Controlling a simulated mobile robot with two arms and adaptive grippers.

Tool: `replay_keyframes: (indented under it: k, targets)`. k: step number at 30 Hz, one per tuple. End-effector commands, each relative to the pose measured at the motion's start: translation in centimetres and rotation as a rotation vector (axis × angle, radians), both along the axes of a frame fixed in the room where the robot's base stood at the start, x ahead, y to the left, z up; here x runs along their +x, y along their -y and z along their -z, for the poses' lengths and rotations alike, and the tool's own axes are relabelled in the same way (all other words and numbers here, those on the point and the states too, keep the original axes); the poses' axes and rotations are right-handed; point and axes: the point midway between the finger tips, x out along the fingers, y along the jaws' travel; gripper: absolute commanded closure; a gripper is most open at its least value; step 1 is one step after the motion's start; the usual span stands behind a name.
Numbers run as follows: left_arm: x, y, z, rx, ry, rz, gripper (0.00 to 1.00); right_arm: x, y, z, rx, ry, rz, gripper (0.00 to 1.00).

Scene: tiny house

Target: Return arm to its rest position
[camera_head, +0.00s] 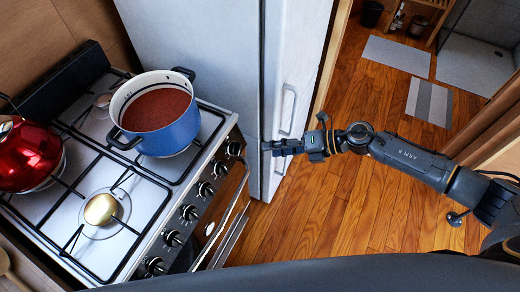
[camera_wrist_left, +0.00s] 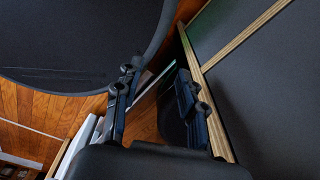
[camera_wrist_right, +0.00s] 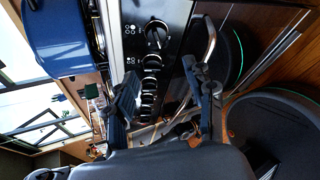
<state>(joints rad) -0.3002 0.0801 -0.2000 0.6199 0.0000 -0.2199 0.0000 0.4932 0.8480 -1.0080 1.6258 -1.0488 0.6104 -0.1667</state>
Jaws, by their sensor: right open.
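My right arm reaches in from the right in the head view. Its gripper (camera_head: 268,148) is in front of the white fridge, to the right of the stove, and holds nothing. In the right wrist view the right gripper (camera_wrist_right: 165,95) has its two fingers apart, with the stove's knobs and oven handle beyond them. My left gripper is outside the head view. In the left wrist view the left gripper (camera_wrist_left: 155,95) has its two fingers apart with nothing between them, near a dark panel with a wooden edge.
A blue pot (camera_head: 170,136) with red contents stands on the gas stove (camera_head: 150,200). A red kettle (camera_head: 28,155) is at the left. The white fridge (camera_head: 225,60) stands behind my right gripper. The wooden floor (camera_head: 350,205) is clear; mats (camera_head: 428,102) lie farther back.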

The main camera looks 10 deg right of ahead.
Motion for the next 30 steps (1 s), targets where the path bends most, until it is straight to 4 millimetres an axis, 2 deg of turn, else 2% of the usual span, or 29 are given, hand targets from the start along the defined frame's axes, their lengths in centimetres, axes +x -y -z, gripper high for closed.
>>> replay_keyframes:
  k: [6, 23, 26, 29, 30]
  targets:
    - [0.0, 0.0, 0.0, 0.0, 0.0, 0.0, 0.6, -0.4, 1.3, -0.7, 0.0, 0.0, 0.0, 0.46]
    - [0.1, 0.1, 0.0, 0.0, 0.0, 0.0, 0.6, -0.2, 1.3, -0.5, 0.008, -0.006, 0.013, 0.46]
    - [0.1, 0.1, 0.0, -0.001, 0.001, 0.0, 0.6, 1.1, 1.3, 0.3, 0.061, -0.051, 0.1, 0.46]
    - [0.1, 0.1, 0.0, -0.001, 0.001, 0.0, 0.6, 3.8, 2.0, 2.7, 0.174, -0.159, 0.304, 0.46]
    - [0.1, 0.1, 0.0, -0.001, 0.001, 0.0, 0.6, 4.9, 2.7, 4.3, 0.229, -0.222, 0.418, 0.46]
